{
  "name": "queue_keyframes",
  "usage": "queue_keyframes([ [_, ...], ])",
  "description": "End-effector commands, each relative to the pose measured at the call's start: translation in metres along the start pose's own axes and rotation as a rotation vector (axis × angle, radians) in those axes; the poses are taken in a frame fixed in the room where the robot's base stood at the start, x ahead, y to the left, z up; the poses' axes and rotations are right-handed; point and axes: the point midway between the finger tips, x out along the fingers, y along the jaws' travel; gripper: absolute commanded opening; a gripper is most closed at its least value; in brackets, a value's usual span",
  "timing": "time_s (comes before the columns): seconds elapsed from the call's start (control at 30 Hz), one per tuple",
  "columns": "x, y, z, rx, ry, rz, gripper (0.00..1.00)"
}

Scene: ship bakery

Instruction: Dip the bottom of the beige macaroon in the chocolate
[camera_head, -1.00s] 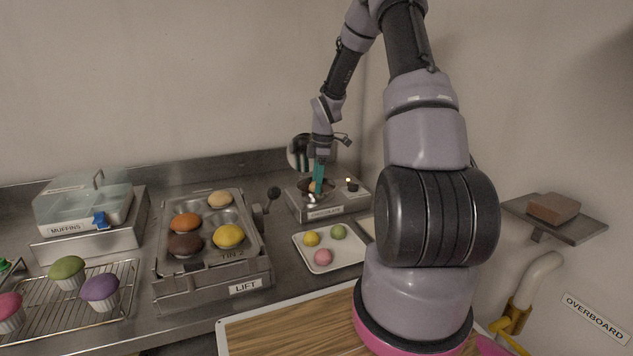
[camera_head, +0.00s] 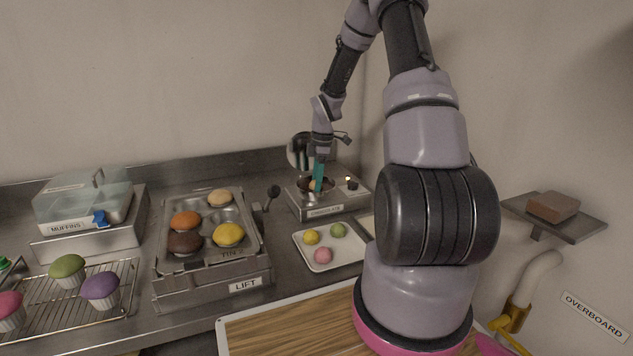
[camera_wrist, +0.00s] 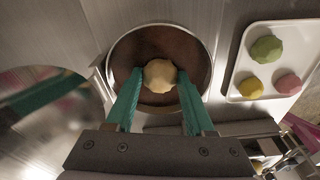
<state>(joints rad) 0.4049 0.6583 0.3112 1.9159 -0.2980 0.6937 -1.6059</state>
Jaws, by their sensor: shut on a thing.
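The beige macaroon (camera_wrist: 160,75) is between the two teal fingers of my gripper (camera_wrist: 158,84) in the wrist view. My gripper is shut on it. The chocolate (camera_wrist: 158,45) is a brown pool in a round metal pot (camera_wrist: 112,57), and the macaroon is over its middle. I cannot tell whether its underside touches the chocolate. In the head view my gripper (camera_head: 317,180) points down into the pot on the chocolate warmer (camera_head: 318,210); the macaroon shows there only as a small pale patch.
A white tray (camera_head: 346,262) with a yellow, a green and a pink macaroon stands in front of the warmer. A muffin tin (camera_head: 168,232) on a lift is to the left. A round shiny disc (camera_wrist: 45,110) is left of the pot.

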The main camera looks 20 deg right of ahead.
Motion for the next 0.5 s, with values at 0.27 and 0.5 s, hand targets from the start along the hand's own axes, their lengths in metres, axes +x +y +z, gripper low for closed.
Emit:
queue_keyframes([
  [0.27,-0.007,0.0,-0.001,0.0,0.0,0.001,0.27],
  [0.5,-0.017,0.0,-0.002,0.0,0.0,0.0,0.27],
])
